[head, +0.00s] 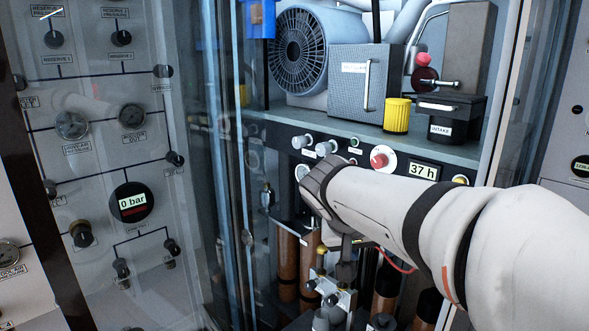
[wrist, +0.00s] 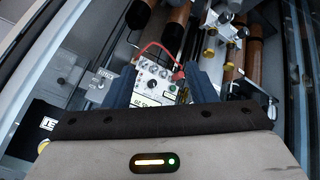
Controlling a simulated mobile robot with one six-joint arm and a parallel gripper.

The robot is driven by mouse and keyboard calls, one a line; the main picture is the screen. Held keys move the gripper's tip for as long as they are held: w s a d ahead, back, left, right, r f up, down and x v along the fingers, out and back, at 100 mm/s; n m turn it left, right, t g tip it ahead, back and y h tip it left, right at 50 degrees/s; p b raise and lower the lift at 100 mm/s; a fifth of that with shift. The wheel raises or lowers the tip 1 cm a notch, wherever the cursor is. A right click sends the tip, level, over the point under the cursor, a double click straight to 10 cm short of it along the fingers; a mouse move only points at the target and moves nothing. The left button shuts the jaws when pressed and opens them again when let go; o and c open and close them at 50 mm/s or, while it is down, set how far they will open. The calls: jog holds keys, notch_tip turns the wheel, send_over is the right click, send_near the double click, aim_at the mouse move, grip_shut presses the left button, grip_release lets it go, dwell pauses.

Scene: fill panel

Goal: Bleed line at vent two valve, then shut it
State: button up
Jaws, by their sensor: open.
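My gripper (head: 346,268) points down into the open cabinet in the head view, above a small valve block (head: 328,292) with dark and brass knobs. In the wrist view my gripper (wrist: 163,72) shows two dark blue fingers, spread apart with nothing held between them. Beyond them is a white boxed instrument (wrist: 155,82) with several knobs, a small display and a red cable. Brass fittings (wrist: 210,54) sit to the upper right. I cannot read which valve is vent two; the labels are too small, and my arm hides part of the cabinet.
Brown cylinders (head: 287,262) stand in the lower cabinet. A control strip with a red button (head: 379,160) and a "37 h" display (head: 423,170) lies behind my arm. The left panel (head: 95,180) carries knobs and a "0 bar" gauge (head: 132,202). The glass door edge (head: 235,190) is close.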

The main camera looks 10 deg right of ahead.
jog(key=w+a+r+m+t+h+b, duration=0.2)
jog(key=w+r+h, duration=0.1)
jog(key=w, duration=0.4)
jog(key=w+a+r+m+t+h+b, duration=0.2)
jog(key=w+a+r+m+b, duration=0.1)
jog(key=w, duration=0.4)
jog(key=m+t+h+b, duration=0.2)
jog(key=m+t+h, duration=0.1)
jog(key=m, duration=0.1)
send_near(321, 149)
jog(key=x, duration=0.2)
jog(key=p+x, duration=0.1)
jog(key=x, duration=0.6)
jog(key=shift+p, duration=0.4)
